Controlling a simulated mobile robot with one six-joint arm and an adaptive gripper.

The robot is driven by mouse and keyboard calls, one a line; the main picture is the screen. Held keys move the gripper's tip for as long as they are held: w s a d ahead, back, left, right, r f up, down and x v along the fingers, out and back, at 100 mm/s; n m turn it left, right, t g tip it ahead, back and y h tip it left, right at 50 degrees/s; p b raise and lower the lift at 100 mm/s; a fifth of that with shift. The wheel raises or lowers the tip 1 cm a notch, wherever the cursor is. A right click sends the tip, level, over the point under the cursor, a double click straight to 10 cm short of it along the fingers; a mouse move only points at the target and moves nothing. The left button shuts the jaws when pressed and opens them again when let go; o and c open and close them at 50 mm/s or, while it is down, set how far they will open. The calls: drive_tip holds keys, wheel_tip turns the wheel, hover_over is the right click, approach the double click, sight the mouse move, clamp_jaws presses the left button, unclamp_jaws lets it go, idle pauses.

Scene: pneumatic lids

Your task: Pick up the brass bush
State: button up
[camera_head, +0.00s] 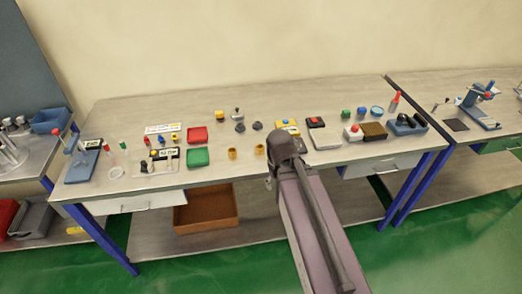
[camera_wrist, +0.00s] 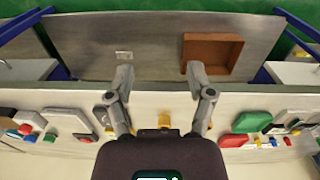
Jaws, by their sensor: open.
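Two small brass-coloured cylinders stand near the front of the middle bench: one on the left (camera_head: 232,153) and one on the right (camera_head: 260,149). I cannot tell from their looks which one is the brass bush. In the wrist view a small orange-yellow patch (camera_wrist: 163,120) shows just above the dark gripper body, between the fingers; it may be one of them. My gripper (camera_wrist: 160,75) is open, with wide-spread fingers and nothing held, over the bench's front area.
A red tray (camera_head: 197,134) and a green tray (camera_head: 198,157) lie left of the cylinders. Dark knobs (camera_head: 240,127) stand behind. A brown box (camera_head: 206,211) sits on the lower shelf.

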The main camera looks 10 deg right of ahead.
sight(257, 148)
drive_tip(key=w+a+f+n+t+h+b, duration=0.1)
drive_tip(key=w+f+n+h+b, duration=0.1)
drive_tip(key=w+n+h+b, duration=0.1)
drive_tip(key=w+a+f+n+t+h+b, duration=0.1)
drive_tip(key=w+a+f+n+h+b, duration=0.1)
drive_tip(key=w+n+b, duration=0.3)
drive_tip(key=w+a+f+n+t+h+b, duration=0.1)
drive_tip(key=w+a+f+n+h+b, duration=0.1)
drive_tip(key=w+n, duration=0.5)
drive_tip(key=shift+w+a+f+n+h+b, duration=0.1)
drive_tip(key=shift+w+f+n+h+b, duration=0.15)
drive_tip(key=shift+w+h+b, duration=0.5)
drive_tip(key=shift+w+a+f+n+h+b, duration=0.15)
drive_tip(key=shift+w+f+h+b, duration=0.2)
drive_tip(key=shift+w+b, duration=0.65)
drive_tip(key=w+a+n+h+b, duration=0.1)
drive_tip(key=w+a+n+t+b, duration=0.1)
drive_tip(key=w+a+n, duration=0.1)
drive_tip(key=w+a+r+n+h+b, duration=0.1)
drive_tip(key=w+n, duration=0.1)
drive_tip(key=shift+a+t+h, duration=0.3)
drive_tip(key=shift+a, duration=0.05)
drive_tip(key=shift+w+a+r+n, duration=0.2)
drive_tip(key=shift+w+a+n, duration=0.1)
drive_tip(key=shift+a+n, duration=0.2)
drive_tip(key=shift+d, duration=0.1)
drive_tip(key=shift+d, duration=0.1)
